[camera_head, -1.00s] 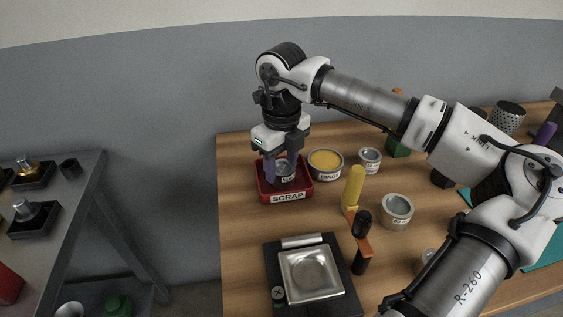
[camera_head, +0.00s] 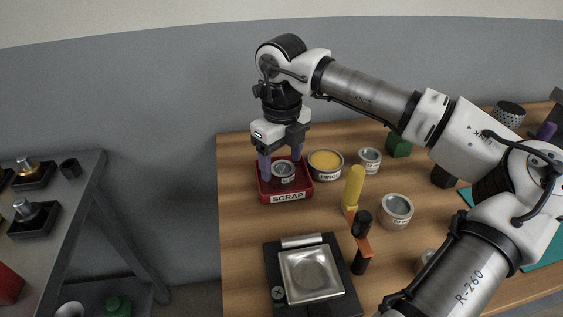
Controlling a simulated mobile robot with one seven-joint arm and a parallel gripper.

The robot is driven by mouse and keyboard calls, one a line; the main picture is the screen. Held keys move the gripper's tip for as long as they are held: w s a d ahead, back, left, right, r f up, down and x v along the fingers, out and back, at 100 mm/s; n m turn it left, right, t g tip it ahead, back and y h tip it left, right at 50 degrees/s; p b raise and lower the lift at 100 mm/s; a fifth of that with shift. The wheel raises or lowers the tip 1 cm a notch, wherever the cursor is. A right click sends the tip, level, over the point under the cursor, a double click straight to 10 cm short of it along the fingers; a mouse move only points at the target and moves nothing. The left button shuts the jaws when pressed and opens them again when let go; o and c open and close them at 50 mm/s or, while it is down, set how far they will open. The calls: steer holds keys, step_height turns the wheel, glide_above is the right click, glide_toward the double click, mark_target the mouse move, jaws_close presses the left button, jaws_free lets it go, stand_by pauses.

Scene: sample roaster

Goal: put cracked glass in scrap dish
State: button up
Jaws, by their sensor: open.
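The red scrap dish (camera_head: 288,197) sits near the back left of the wooden table, its white SCRAP label facing the camera. A small round grey tin or glass (camera_head: 284,171) with a label is inside the dish; I cannot make out a crack in it. My gripper (camera_head: 281,172) points down over the dish with its purple fingers spread open. One finger is on each side of the tin, with a gap visible, and the fingertips reach down into the dish.
A tin of yellow contents (camera_head: 325,163) stands just right of the dish. Further right are grey tins (camera_head: 369,160) and (camera_head: 397,210). A yellow-handled tool (camera_head: 354,187) and a scale with a metal pan (camera_head: 311,275) are in front.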

mark_target(282, 167)
step_height(282, 167, up, 11)
stand_by(0.3)
steer(key=shift+f, duration=0.15)
